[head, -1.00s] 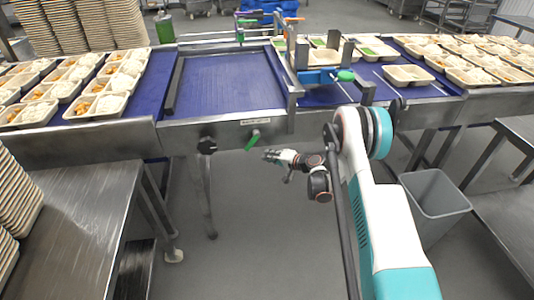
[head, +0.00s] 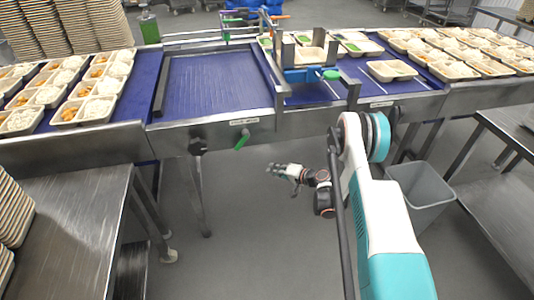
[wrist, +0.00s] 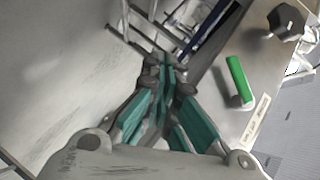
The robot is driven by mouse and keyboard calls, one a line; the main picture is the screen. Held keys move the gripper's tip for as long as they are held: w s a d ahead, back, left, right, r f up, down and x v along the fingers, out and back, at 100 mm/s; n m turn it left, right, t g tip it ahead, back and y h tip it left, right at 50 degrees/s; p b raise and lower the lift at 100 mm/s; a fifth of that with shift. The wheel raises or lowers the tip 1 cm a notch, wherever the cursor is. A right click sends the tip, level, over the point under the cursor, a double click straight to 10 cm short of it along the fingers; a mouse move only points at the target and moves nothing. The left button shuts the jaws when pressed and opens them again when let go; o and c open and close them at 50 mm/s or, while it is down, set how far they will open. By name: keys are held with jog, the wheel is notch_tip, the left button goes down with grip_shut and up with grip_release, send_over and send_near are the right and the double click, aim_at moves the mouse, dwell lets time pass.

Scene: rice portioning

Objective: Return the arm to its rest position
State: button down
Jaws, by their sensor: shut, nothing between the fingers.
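My gripper (head: 272,168) shows in the head view below the front edge of the conveyor, over the grey floor and clear of the belt. My arm reaches to it from the lower right. In the wrist view, my gripper (wrist: 165,62) has its teal-padded fingers drawn together and holds nothing. The conveyor's green handle (wrist: 238,80) and a black knob (wrist: 286,22) are to the right of the fingers in that view.
The conveyor frame (head: 240,133) with its blue belt runs across the head view, bearing filled trays (head: 88,108) at left. A steel table (head: 70,215) stands at lower left. A grey bin (head: 425,190) is right of my arm. Floor around my gripper is clear.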

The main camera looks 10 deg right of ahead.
jog(key=shift+r, duration=0.1)
jog(key=s+a+r+n+g+h, duration=0.1)
jog(key=s+r, duration=0.2)
jog(key=r, duration=0.8)
jog(key=s+a+r+n+g+h, duration=0.1)
jog(key=s+r+h, duration=0.1)
jog(key=r, duration=0.8)
jog(key=s+a+r+n+g+h, duration=0.1)
jog(key=s+r, duration=0.2)
jog(key=r, duration=0.8)
jog(key=s+r+n+h, duration=0.1)
jog(key=s+r, duration=0.3)
jog(key=s, duration=0.4)
jog(key=s+r+h, duration=0.2)
jog(key=s+r, duration=0.3)
jog(key=s, duration=0.3)
jog(key=s+d+n+h, duration=0.1)
jog(key=s+d+h, duration=0.1)
jog(key=s, duration=1.6)
jog(key=shift+d+f+n+h, duration=0.2)
jog(key=shift+f+n+h, duration=0.1)
jog(key=shift+f, duration=0.05)
